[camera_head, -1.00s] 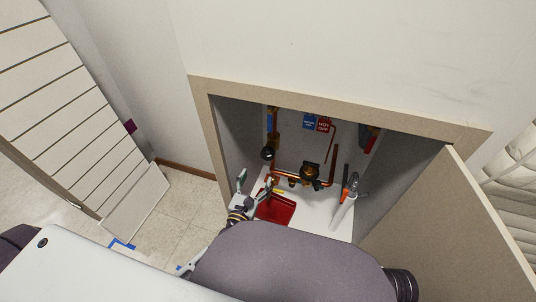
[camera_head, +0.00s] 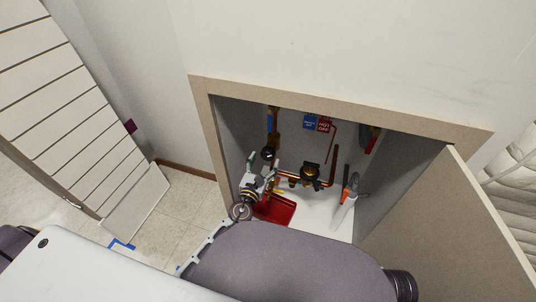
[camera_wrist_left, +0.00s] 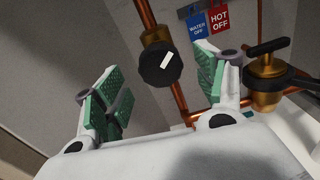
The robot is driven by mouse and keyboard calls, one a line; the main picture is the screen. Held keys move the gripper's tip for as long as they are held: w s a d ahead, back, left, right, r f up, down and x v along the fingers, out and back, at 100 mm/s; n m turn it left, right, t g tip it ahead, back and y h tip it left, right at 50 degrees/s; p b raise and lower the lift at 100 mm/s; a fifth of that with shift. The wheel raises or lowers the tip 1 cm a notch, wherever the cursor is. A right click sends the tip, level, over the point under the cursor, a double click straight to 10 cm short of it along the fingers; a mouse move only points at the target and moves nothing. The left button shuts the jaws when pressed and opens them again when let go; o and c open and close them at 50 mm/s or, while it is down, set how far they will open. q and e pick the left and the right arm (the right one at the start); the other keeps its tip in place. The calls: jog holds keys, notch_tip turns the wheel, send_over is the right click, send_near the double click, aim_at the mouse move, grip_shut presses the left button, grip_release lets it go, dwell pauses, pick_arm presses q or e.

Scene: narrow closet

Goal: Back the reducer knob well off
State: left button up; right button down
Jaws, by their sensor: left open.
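The reducer knob (camera_head: 268,153) is a round black knob on the copper pipework at the cabinet's back left. In the left wrist view the knob (camera_wrist_left: 160,64) carries a white mark slanting up to the right, below a brass fitting. My left gripper (camera_head: 263,166) is open just in front of the knob. In the left wrist view its green-padded fingers (camera_wrist_left: 162,88) stand wide apart, with the knob between them in the picture and apparently beyond the tips. No contact shows. My right gripper is not in view.
A brass valve with a black handle (camera_wrist_left: 268,72) is right of the knob. Blue (camera_head: 309,121) and red (camera_head: 325,125) tags hang behind. A red tray (camera_head: 281,209) and an orange-and-white tool (camera_head: 346,199) are on the cabinet floor. The open door (camera_head: 450,220) bounds the right.

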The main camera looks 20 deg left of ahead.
aim_at(267, 156)
pick_arm(q)
jog(key=w, duration=0.2)
jog(key=shift+w, duration=0.35)
jog(key=shift+w+d, duration=0.1)
jog(key=shift+w, duration=1.1)
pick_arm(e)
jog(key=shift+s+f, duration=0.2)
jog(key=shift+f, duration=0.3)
pick_arm(q)
jog(key=shift+c, duration=0.2)
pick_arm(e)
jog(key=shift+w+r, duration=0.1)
pick_arm(q)
jog(key=c, duration=1)
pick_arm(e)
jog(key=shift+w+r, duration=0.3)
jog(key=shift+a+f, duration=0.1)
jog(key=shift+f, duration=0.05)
